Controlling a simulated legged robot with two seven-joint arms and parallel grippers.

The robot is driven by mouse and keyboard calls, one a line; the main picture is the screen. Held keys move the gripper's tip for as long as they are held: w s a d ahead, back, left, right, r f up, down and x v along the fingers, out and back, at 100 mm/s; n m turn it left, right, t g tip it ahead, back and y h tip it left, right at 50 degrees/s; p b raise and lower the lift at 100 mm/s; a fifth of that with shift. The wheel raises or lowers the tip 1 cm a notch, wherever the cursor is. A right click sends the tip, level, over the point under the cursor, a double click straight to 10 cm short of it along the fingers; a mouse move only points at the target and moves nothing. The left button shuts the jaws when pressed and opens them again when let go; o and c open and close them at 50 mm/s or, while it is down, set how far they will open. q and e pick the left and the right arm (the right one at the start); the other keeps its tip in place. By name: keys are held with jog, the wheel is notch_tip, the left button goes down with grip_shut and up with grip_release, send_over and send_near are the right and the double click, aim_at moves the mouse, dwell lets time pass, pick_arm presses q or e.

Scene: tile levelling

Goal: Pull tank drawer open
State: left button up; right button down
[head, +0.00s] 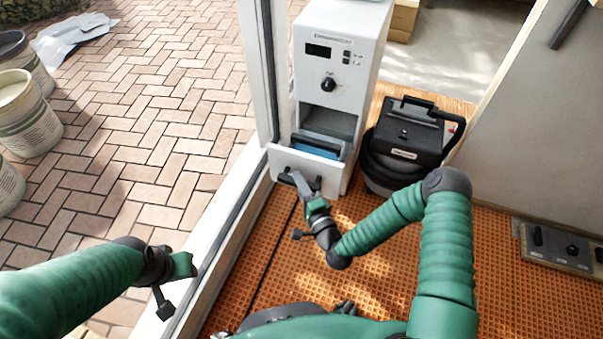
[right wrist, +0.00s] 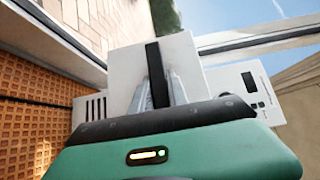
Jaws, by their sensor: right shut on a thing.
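The white dehumidifier-like machine (head: 343,50) stands upright on the orange grid floor, with a small display and a dark knob. Its tank drawer (head: 290,160) sticks out at the bottom front, and a blue inside (head: 318,151) shows behind the drawer front. My right gripper (head: 300,181) is shut on the dark drawer handle (head: 285,178). In the right wrist view the handle (right wrist: 153,65) lies between the fingers, against the white drawer front (right wrist: 185,55). My left gripper (head: 182,265) is at the lower left, away from the drawer; its fingers are unclear.
A black vacuum-like unit (head: 408,130) stands close to the machine's right side. A white frame sill (head: 215,240) runs along the left of the grid floor (head: 400,275). Buckets (head: 27,115) stand on the brick paving at far left. A dark switch panel (head: 560,248) lies at right.

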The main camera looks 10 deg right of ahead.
jog(key=shift+s+a+f, duration=0.15)
jog(key=shift+s+f, duration=0.05)
jog(key=shift+s, duration=0.1)
jog(key=c, duration=1.3)
grip_release()
jog(key=shift+w, duration=0.1)
